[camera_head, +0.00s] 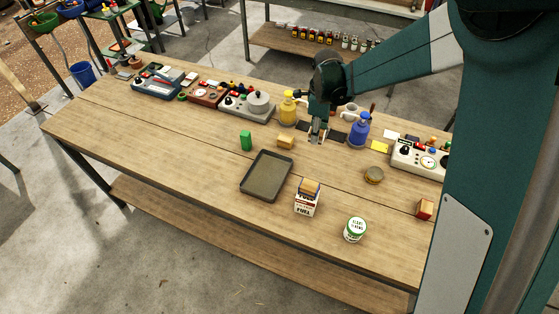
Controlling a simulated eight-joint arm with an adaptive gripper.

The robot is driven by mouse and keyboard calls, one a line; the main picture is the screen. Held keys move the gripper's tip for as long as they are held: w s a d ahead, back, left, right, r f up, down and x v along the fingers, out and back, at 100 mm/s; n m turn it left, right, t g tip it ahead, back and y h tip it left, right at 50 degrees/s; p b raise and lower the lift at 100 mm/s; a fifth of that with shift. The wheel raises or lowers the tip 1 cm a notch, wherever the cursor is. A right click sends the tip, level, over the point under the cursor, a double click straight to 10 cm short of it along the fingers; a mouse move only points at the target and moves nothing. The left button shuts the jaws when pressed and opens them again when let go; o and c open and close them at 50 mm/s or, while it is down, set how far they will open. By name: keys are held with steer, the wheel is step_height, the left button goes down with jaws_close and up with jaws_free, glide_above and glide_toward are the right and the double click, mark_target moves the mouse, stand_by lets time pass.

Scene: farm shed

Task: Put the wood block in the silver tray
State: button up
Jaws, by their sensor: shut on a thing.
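The tray (267,176) is a dark grey metal rectangle with rounded corners, empty, near the middle of the table. A tan, wood-coloured block (286,141) lies just behind it. Another tan block (309,187) rests on top of a white box marked FUEL (307,205), right of the tray. My gripper (317,138) points down behind and right of the tray, to the right of the first tan block and apart from it. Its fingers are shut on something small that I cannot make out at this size.
Yellow (288,110) and blue (359,130) bottles flank my gripper. A white-green can (355,229), a round tin (374,175) and a reddish-brown block (425,209) stand to the right. The table's left front is clear.

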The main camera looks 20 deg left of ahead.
glide_above(267, 177)
steer(key=shift+r+m+b, duration=0.3)
steer(key=shift+r+m, duration=0.05)
steer(key=shift+m, duration=0.05)
steer(key=shift+f, duration=0.1)
steer(key=shift+f, duration=3.05)
steer(key=shift+f, duration=1.85)
steer(key=shift+f+b, duration=0.2)
steer(key=shift+b, duration=0.2)
steer(key=o, duration=0.9)
